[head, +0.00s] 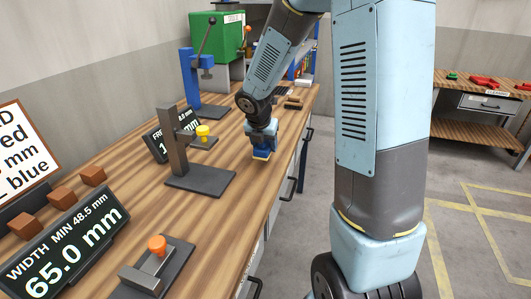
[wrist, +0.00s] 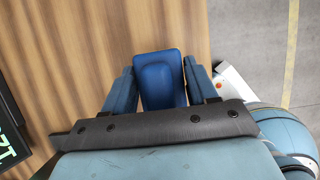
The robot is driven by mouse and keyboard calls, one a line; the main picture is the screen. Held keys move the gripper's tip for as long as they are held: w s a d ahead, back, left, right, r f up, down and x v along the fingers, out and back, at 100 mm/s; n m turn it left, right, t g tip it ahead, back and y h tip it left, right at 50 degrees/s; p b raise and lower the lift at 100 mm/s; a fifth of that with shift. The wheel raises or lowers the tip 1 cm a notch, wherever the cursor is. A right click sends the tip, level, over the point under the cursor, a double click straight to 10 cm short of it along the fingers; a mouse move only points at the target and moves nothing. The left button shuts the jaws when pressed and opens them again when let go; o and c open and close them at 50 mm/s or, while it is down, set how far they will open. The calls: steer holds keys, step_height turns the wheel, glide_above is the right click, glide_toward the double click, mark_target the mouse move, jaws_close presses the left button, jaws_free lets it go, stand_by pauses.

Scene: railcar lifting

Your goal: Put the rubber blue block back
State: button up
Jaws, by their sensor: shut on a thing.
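A blue block (wrist: 158,82) sits between the two fingers of my gripper (wrist: 160,92) in the wrist view. The fingers close on it from both sides. In the head view my gripper (head: 261,140) points down over the wooden workbench (head: 215,215), near its right edge. The low end of the blue block (head: 262,154) shows under the fingers there. I cannot tell whether the block touches the bench top.
Left of my gripper stand a dark post on a plate (head: 200,178) and a gauge with a yellow knob (head: 203,133). Nearer are an orange-knobbed fixture (head: 156,246), a 65.0 mm display (head: 72,250) and brown blocks (head: 62,197). A blue press (head: 190,80) stands farther back.

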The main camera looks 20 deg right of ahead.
steer(key=shift+w+f, duration=0.2)
steer(key=shift+f, duration=0.15)
steer(key=shift+w+f, duration=0.2)
steer(key=shift+f, duration=1.5)
steer(key=o, duration=1)
